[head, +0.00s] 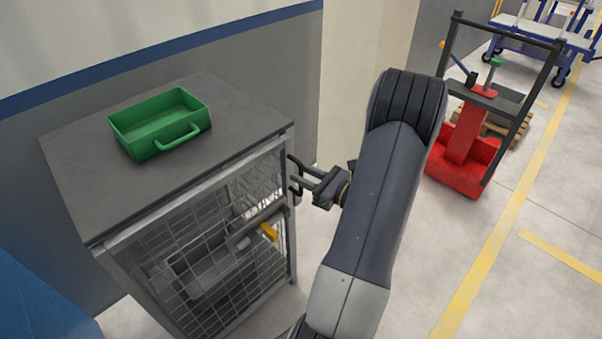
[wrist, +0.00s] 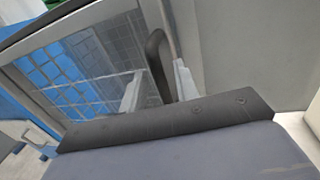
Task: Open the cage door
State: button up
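The cage (head: 108,240) is a grey cabinet with a flat dark top. Its mesh door (head: 195,275) appears flush with the front. A latch with a yellow grip (head: 269,232) sits on the door's right part. A dark curved handle (wrist: 157,65) stands by the frame edge in the wrist view. My gripper (head: 296,176) is at the cage's upper right front edge in the head view, its fingers pointing left and apart around the handle's place. Whether they touch the handle I cannot tell.
A green tray (head: 160,128) sits on the cage top. A grey box is behind the mesh. A wall stands close behind the cage. A red lift stand (head: 465,150) and a blue cart (head: 545,35) are at the right. The floor between is mostly clear.

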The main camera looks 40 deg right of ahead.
jog(key=shift+w+a, duration=0.15)
jog(key=shift+w, duration=0.4)
jog(key=shift+c, duration=0.4)
grip_shut()
